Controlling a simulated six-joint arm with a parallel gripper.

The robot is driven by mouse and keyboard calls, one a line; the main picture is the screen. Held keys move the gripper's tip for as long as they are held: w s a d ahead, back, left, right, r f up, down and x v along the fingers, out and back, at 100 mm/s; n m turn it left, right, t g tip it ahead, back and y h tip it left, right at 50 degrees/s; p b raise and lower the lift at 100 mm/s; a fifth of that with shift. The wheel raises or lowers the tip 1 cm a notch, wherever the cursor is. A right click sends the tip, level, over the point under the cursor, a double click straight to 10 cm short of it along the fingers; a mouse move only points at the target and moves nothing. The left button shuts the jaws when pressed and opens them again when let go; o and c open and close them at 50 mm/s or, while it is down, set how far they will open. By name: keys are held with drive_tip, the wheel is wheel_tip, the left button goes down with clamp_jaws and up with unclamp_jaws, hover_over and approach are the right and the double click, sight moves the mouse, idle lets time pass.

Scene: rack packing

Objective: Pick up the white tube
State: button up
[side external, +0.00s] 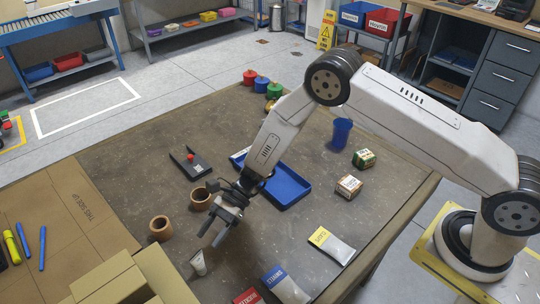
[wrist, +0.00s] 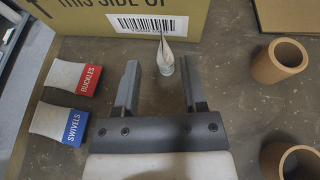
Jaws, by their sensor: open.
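The white tube (side external: 198,263) stands on the table near the cardboard boxes at the front left in the side view. In the wrist view the white tube (wrist: 164,55) shows just beyond my fingers, close to the cardboard box, with its pointed end up. My gripper (side external: 212,237) is above the table, beside the tube and apart from it. In the wrist view my gripper (wrist: 162,85) has its two fingers spread with nothing between them, and the tube lies past the fingertips, roughly in line with the gap.
A cardboard box (wrist: 110,17) stands right behind the tube. Two brown cups (side external: 160,228) are near my gripper. Pouches labelled BUCKLES (wrist: 73,77) and SWIVELS (wrist: 60,122) lie to the left in the wrist view. A blue tray (side external: 287,187) lies farther back.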

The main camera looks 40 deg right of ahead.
sight(191, 261)
drive_tip(key=shift+x, duration=1.3)
drive_tip(key=shift+x, duration=2.6)
drive_tip(key=shift+w+a+r, duration=0.1)
clamp_jaws()
